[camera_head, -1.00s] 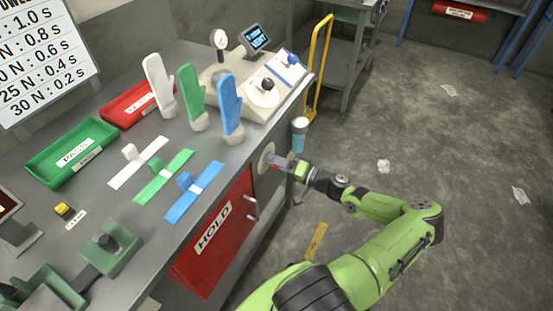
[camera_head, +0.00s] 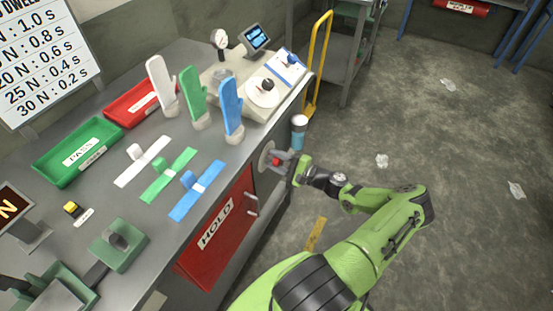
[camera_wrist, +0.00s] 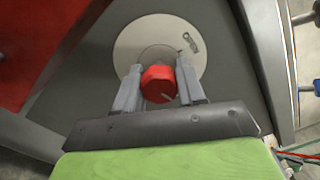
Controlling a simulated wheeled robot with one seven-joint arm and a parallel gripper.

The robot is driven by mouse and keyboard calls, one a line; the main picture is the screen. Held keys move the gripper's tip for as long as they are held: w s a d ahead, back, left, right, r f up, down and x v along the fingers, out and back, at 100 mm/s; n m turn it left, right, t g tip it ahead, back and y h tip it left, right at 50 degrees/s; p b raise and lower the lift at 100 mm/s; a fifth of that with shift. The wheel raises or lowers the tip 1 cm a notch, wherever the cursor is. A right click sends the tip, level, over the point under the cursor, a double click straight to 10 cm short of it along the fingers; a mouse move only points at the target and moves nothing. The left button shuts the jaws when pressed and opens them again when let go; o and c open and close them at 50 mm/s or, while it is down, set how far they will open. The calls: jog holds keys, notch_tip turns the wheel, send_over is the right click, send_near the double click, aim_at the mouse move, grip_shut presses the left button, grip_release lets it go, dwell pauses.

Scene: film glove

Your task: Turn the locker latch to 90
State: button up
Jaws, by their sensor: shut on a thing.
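The locker latch is a red knob (camera_wrist: 158,84) on a round pale dial plate (camera_wrist: 128,48) fixed to the grey cabinet side. A small lock-shaped mark (camera_wrist: 190,42) shows on the plate at upper right. In the head view the plate (camera_head: 266,158) sits to the right of the red HOLD door (camera_head: 217,230). My gripper (camera_wrist: 160,86) has one finger on each side of the red knob and is shut on it. It also shows in the head view (camera_head: 280,162), reaching the plate from the right. A pale line on the knob's face is small, and its exact angle is hard to read.
The bench above holds three glove forms (camera_head: 195,98), flat glove strips (camera_head: 169,175), a green PASS tray (camera_head: 78,150) and a red tray (camera_head: 143,103). A blue and white cylinder (camera_head: 298,133) is close above my gripper. Open floor (camera_head: 430,150) lies to the right.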

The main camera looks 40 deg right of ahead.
jog(key=shift+m, duration=1)
jog(key=o, duration=1.1)
jog(key=shift+c, duration=0.2)
jog(key=v, duration=1.5)
jog(key=shift+s+p, duration=0.4)
jog(key=shift+d, duration=0.1)
